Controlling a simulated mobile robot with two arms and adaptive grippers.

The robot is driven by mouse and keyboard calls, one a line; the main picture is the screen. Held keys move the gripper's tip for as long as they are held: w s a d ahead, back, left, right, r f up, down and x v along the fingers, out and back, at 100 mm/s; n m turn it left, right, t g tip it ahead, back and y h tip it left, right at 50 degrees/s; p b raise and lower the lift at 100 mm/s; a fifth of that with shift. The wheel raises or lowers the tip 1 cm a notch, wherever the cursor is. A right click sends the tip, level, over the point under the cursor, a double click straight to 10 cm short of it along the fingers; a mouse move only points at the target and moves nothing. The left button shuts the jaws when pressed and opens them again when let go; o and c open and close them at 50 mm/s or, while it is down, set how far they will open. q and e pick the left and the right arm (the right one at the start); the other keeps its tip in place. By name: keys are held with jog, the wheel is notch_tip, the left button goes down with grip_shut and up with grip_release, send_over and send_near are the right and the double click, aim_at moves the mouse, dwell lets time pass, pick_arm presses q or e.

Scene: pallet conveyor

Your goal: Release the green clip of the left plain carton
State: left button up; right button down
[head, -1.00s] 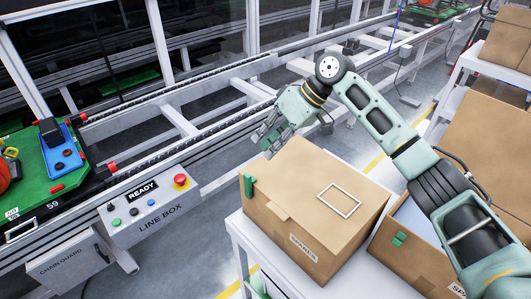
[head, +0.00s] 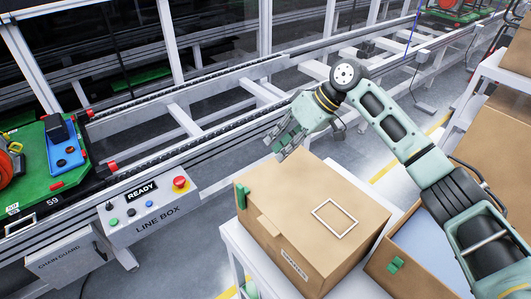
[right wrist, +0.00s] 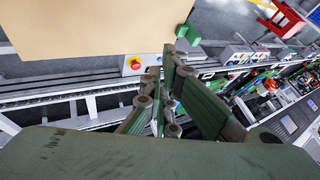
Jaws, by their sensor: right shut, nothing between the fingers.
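The left plain carton (head: 310,222) stands closed on a white table, with a white rectangle outline on its top. Its green clip (head: 241,195) sits on its left upper corner; a green piece at the carton's edge also shows in the right wrist view (right wrist: 188,34). My right gripper (head: 281,150) is shut and empty, just behind and above the carton's far left edge, apart from the clip. In the right wrist view its fingers (right wrist: 170,75) are below the tan carton face (right wrist: 90,25). My left gripper is not in view.
A second carton (head: 384,255) with a green clip (head: 396,264) stands open at the right, partly behind my arm. The line box (head: 150,212) with its red button and the conveyor rail (head: 200,140) lie at the left. More cartons stand far right.

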jog(key=p, duration=0.3)
send_near(248, 185)
jog(key=w+a+f, duration=0.2)
jog(key=a, duration=0.1)
jog(key=shift+w, duration=0.35)
jog(key=shift+s+a+p, duration=0.6)
jog(key=shift+a+p, duration=0.3)
jog(key=shift+p, duration=0.05)
jog(key=shift+s+a+p, duration=0.3)
jog(key=shift+s+a, duration=0.15)
jog(key=shift+a+f, duration=0.1)
jog(key=shift+f, duration=0.05)
